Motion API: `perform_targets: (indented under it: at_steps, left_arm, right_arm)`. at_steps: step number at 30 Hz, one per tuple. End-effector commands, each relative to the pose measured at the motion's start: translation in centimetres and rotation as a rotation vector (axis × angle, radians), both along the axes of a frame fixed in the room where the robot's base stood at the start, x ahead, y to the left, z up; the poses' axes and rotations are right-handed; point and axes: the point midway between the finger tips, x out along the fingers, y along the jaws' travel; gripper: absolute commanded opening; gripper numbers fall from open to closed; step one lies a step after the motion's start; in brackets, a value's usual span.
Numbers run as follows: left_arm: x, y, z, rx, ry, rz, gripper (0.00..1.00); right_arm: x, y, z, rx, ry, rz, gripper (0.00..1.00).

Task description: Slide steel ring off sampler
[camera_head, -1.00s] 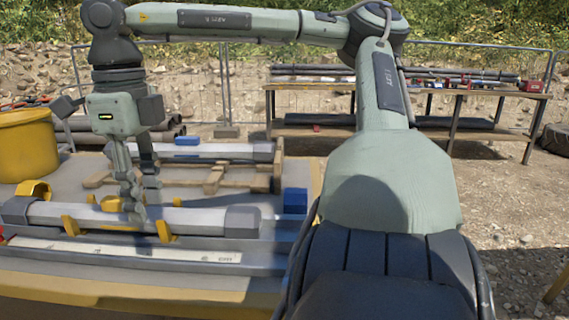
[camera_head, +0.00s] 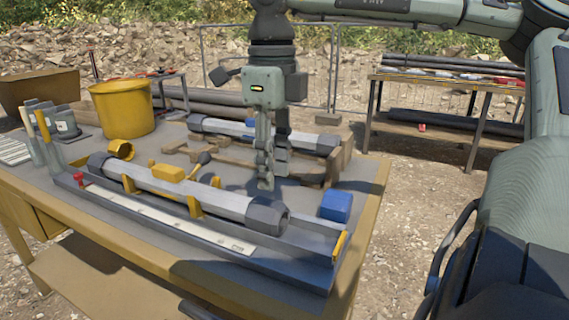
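The sampler (camera_head: 222,203) is a long pale grey tube lying in yellow cradles on the table, with dark faceted pieces at both ends. The dark piece at its right end (camera_head: 266,214) may be the steel ring; I cannot tell for sure. My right gripper (camera_head: 274,180) points down just behind the sampler's right end. Its two fingers are close together in this view, and I cannot tell whether they are open or shut. I see nothing held in it. My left gripper is not in view.
A second similar tube (camera_head: 226,129) lies on a wooden rack (camera_head: 326,170) behind. A yellow bucket (camera_head: 122,110) stands at the back left. A long tray with a white ruler (camera_head: 160,216) lies in front.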

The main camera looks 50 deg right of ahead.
Motion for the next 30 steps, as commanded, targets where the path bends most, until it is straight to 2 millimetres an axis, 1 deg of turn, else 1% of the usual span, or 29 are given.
perform_targets:
  at_steps: [4,5,6,11,12,14,24,30]
  left_arm:
    - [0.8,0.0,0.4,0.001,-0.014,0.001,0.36]
    - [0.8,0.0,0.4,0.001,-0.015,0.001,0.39]
    - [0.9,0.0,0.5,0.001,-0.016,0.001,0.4]
    - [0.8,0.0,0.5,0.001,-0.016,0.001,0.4]
    - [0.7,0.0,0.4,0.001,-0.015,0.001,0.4]
    - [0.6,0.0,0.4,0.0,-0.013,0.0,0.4]
    - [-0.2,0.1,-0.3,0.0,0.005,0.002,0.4]
    - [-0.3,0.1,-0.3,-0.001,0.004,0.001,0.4]
  right_arm:
    - [0.0,0.0,0.0,0.0,0.0,0.0,0.36]
    - [0.0,0.0,0.0,0.0,0.0,0.0,0.39]
    - [0.0,0.0,0.0,0.0,0.0,0.0,0.44]
    - [0.0,0.0,-0.3,0.0,0.001,0.0,0.64]
    - [0.0,0.0,-0.6,-0.001,0.002,0.001,0.69]
    - [-0.1,0.0,-1.2,0.001,0.003,0.001,0.76]
    - [-0.1,0.0,-6.2,0.001,0.003,0.0,0.76]
    - [0.0,0.0,-7.7,0.001,0.001,-0.002,0.76]
